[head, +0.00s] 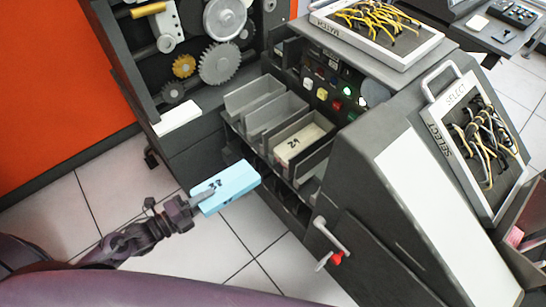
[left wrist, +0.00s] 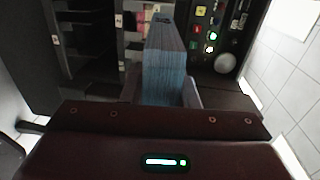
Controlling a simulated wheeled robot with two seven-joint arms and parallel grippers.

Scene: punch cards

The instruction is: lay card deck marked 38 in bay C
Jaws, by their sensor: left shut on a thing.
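A light blue card deck (head: 232,183) with dark, partly covered marks is held in my left gripper (head: 206,194); I cannot read the number surely. In the left wrist view the deck (left wrist: 165,66) stands out between the two fingers (left wrist: 162,94), which are shut on it. The deck is in the air, in front of and below left of a row of grey bays. The left bay (head: 252,97) and middle bay (head: 276,114) look empty. Bay letters are not readable. My right gripper is not in view.
A sloped dark cabinet with a lever with a red knob (head: 336,257) stands right of the bays. Gears (head: 220,62) and a white sheet (head: 177,116) are at the left. A panel with lit buttons (head: 337,104) is behind the bays. Open tiled floor lies below the deck.

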